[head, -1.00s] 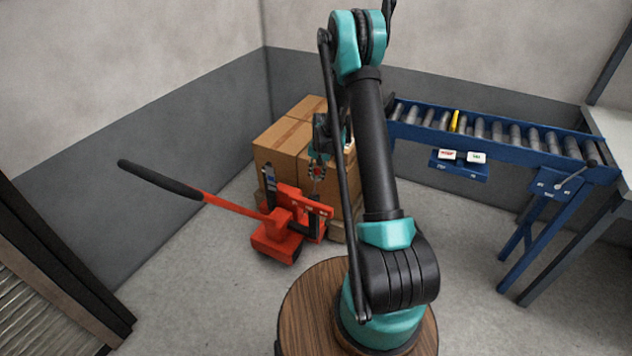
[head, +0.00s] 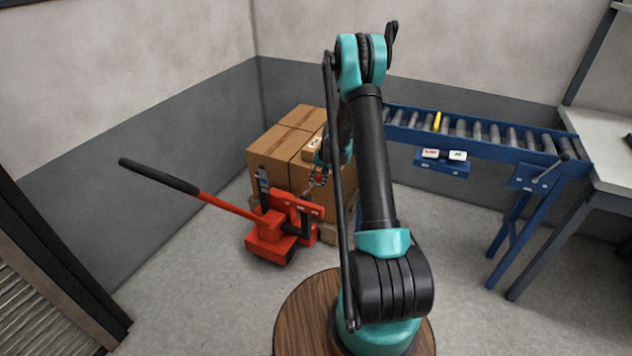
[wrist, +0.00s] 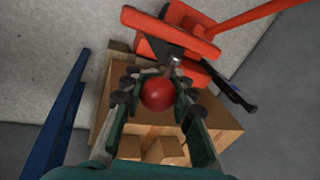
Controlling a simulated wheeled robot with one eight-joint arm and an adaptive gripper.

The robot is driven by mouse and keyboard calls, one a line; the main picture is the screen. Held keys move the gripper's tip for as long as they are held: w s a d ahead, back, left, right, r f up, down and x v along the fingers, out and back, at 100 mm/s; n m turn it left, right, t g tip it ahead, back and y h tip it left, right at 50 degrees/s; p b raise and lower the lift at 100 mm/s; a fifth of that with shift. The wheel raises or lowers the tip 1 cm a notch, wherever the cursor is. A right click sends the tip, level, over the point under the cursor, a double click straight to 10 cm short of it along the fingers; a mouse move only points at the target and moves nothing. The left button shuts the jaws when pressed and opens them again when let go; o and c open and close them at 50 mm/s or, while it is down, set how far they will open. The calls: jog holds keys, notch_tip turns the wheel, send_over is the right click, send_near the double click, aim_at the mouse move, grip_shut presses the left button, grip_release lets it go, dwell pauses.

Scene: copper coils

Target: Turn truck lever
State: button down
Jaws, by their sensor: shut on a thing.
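The red pallet truck (head: 268,232) stands before the stacked boxes, its long black-gripped handle (head: 160,176) pointing left and up. In the wrist view the truck (wrist: 180,28) is at the top. A round red knob (wrist: 157,94), which appears to be the truck lever's end, sits between my fingers. My gripper (wrist: 154,90) is shut on it, a finger on each side. The lever's rod is mostly hidden behind the knob. In the head view my gripper (head: 319,179) is small, by the truck's upper right side and in front of the boxes.
Cardboard boxes (head: 283,150) on a wooden pallet stand right behind the truck. A blue roller conveyor (head: 480,137) with a small lever (head: 553,168) runs along the back right, beside a grey table (head: 606,150). The grey floor left of the truck is clear.

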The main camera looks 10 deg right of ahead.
jog(key=shift+d, duration=0.1)
jog(key=c, duration=1.2)
grip_release()
jog(key=v, duration=1.2)
